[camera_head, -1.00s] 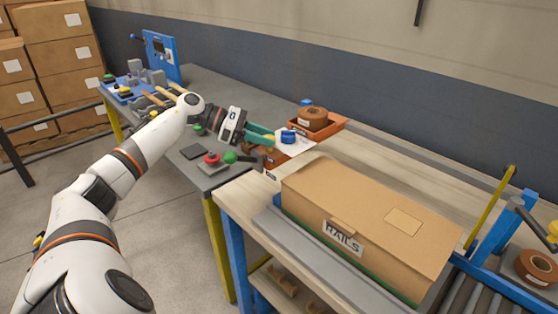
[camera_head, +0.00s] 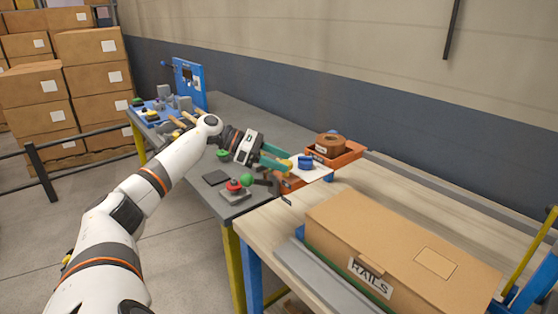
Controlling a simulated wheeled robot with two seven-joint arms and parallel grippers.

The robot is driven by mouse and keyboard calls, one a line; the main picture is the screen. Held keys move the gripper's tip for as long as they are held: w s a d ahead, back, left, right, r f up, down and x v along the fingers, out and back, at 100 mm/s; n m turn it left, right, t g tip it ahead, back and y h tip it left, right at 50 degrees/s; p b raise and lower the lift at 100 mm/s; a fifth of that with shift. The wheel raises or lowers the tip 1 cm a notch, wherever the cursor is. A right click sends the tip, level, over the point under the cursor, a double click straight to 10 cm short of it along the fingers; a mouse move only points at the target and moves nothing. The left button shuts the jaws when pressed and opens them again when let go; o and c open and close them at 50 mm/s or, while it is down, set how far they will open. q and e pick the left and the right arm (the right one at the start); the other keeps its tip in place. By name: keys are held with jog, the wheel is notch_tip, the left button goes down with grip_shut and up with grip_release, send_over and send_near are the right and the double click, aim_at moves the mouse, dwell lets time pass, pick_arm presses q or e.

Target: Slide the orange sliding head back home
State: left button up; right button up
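I cannot clearly make out an orange sliding head. The blue machine (camera_head: 189,84) and blue fixture with grey blocks (camera_head: 160,112) stand at the far left end of the grey bench. My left gripper (camera_head: 287,162) is stretched over the bench's near right end, its green fingers pointing right. A small yellow-orange bit shows at the fingertips; whether it is held or lies behind them I cannot tell. A low orange bin (camera_head: 290,183) is just below the fingers, partly hidden. A blue round thing (camera_head: 305,161) on a white surface is just beyond the tips. My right gripper is not in view.
An orange tray (camera_head: 349,157) holds a brown roll (camera_head: 330,145). A large carton marked RAILS (camera_head: 400,240) fills the wooden table's front. Stacked cartons (camera_head: 85,45) stand far left.

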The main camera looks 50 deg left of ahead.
pick_arm(q)
jog(key=shift+d, duration=0.1)
jog(key=shift+s, duration=0.1)
jog(key=b+v, duration=0.3)
jog(key=v, duration=0.9)
dwell(0.4)
